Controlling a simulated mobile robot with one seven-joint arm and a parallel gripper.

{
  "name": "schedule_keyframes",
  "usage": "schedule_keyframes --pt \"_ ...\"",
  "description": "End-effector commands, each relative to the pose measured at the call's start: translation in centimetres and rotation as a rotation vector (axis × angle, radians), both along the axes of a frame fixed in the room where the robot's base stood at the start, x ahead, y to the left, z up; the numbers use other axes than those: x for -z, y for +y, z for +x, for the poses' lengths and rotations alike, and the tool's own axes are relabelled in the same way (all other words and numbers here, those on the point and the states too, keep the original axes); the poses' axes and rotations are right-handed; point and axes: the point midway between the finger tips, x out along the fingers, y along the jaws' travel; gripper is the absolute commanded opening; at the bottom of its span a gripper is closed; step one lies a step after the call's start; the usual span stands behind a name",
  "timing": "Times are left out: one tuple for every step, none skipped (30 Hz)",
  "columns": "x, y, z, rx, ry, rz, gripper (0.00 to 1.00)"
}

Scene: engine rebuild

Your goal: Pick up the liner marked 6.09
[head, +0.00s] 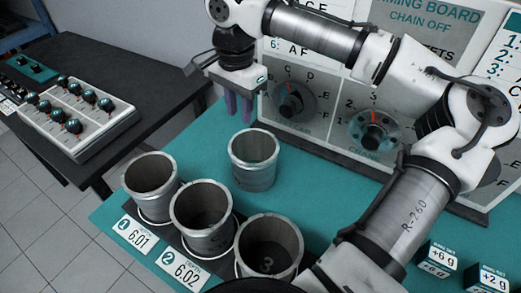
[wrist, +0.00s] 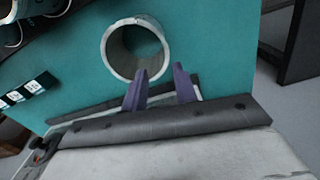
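A grey metal liner (head: 254,160) stands upright and alone on the teal table. No 6.09 marking is readable on any liner. Three more liners stand in a row to its left and front: one by the card 6.01 (head: 151,178), one by the card 6.02 (head: 202,212), and one with a 3 visible inside (head: 268,250). My gripper (head: 238,106) hangs above and behind the lone liner, its purple fingers pointing down. In the wrist view, my gripper (wrist: 160,70) is open and empty, its fingertips apart beside the rim of a liner (wrist: 135,48).
A board with dials (head: 370,128) stands upright behind the lone liner, close to my gripper. Small weight blocks (head: 436,257) sit at the front right. A dark side table (head: 110,65) with a knobbed control box (head: 78,115) is at left. Teal surface is clear around the lone liner.

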Motion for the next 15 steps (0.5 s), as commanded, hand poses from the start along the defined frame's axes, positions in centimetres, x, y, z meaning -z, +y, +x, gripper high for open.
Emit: schedule_keyframes --pt "0.0 0.2 0.1 0.025 0.001 -0.001 0.28" --pt "0.1 0.3 0.1 0.037 0.000 -0.001 0.28" --pt "0.3 0.4 0.1 0.048 0.001 -0.002 0.28" --pt "0.6 0.4 0.1 0.053 0.001 -0.003 0.28" --pt "0.9 0.4 0.1 0.055 0.001 -0.003 0.28" --pt "1.5 0.4 0.1 0.055 0.001 -0.003 0.28" --pt "2.0 0.4 0.0 0.055 0.003 -0.004 0.28" --pt "2.6 0.4 0.0 0.055 0.003 -0.003 0.28" --pt "3.4 0.4 0.0 0.054 0.003 -0.004 0.28" --pt "4.0 0.4 0.0 0.054 0.002 -0.004 0.28" --pt "4.7 0.4 0.0 0.054 0.003 -0.004 0.28" --pt "5.4 0.4 0.0 0.054 0.003 -0.003 0.28" --pt "6.0 0.4 0.0 0.053 0.002 -0.004 0.28" --pt "6.5 0.4 0.0 0.053 0.001 -0.003 0.28" --pt "7.1 0.4 0.1 0.053 0.002 -0.004 0.28"
